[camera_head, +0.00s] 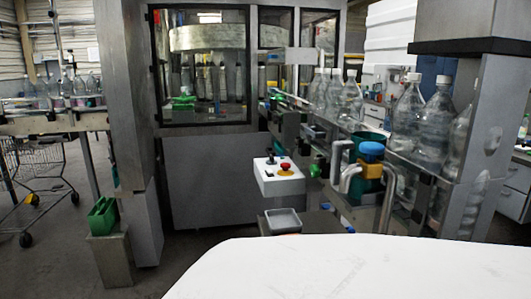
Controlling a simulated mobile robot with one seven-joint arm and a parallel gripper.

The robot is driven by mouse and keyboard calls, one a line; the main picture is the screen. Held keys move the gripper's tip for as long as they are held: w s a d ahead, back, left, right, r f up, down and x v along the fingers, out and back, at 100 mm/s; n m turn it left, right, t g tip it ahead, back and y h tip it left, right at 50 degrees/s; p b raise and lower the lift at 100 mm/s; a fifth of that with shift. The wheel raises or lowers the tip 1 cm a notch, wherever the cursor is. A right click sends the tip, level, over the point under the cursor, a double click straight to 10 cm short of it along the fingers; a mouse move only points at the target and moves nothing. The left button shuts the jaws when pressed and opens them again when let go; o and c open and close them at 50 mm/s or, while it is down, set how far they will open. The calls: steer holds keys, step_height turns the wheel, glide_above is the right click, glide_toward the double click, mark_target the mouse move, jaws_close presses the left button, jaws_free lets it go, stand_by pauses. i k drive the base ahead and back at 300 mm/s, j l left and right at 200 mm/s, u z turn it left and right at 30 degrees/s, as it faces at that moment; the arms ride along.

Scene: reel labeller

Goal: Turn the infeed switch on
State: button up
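A white control box (268,187) stands in front of the labelling machine, near the middle of the view. On its sloped top are a red mushroom button (285,166) on a yellow base and a small black knob or switch (271,160) to the left of it. Other controls and any labels are too small to read, so I cannot tell which one is the infeed switch or how it is set. My gripper is not in view.
The labelling machine (205,180) has glazed doors. A conveyor with clear bottles (407,105) runs along the right. A blue-capped fitting with pipes (371,150) stands right of the box. A grey tray (283,221) sits below it. A green container (103,216) and a cart stand left.

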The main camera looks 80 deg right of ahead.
mark_target(271, 162)
steer(key=i+z, duration=0.45)
steer(key=i+j+z, duration=0.1)
steer(key=i+z, duration=0.6)
steer(key=z, duration=0.15)
steer(key=i+z, duration=0.25)
steer(key=z, duration=0.15)
steer(key=i+j+z, duration=0.1)
steer(key=i+z, duration=0.15)
steer(key=z, duration=0.15)
steer(key=i+z, duration=0.25)
steer(key=z, duration=0.15)
steer(key=i+z, duration=0.25)
steer(key=z, duration=0.15)
steer(key=i+j+z, duration=0.2)
steer(key=z, duration=0.2)
